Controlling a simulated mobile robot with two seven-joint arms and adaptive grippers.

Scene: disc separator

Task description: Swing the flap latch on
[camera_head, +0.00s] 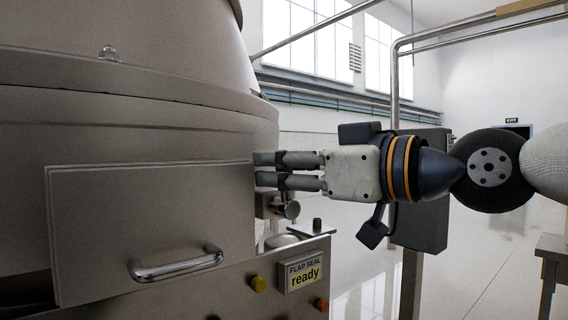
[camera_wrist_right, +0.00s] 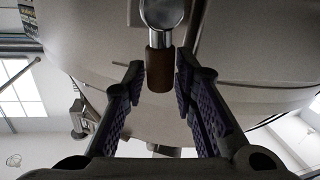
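The flap (camera_head: 140,230) is a square steel panel with a bar handle (camera_head: 178,264) on the front of the big steel machine. It appears flat against the machine. In the right wrist view a metal latch lever (camera_wrist_right: 162,14) with a brown grip (camera_wrist_right: 160,70) points down between my right gripper's fingers (camera_wrist_right: 160,82), with a gap on both sides. In the head view my right gripper (camera_head: 257,168) is at the flap's right edge, fingers pointing left. A metal round-ended part (camera_head: 287,208) shows just below the fingers; the brown grip is hidden there. My left gripper is out of view.
A control panel (camera_head: 258,303) with yellow and orange buttons and a sign (camera_head: 304,272) reading "FLAP SEAL ready" stands below the gripper. A grey box (camera_head: 420,225) on a post is behind my right wrist. The floor at right is mostly clear.

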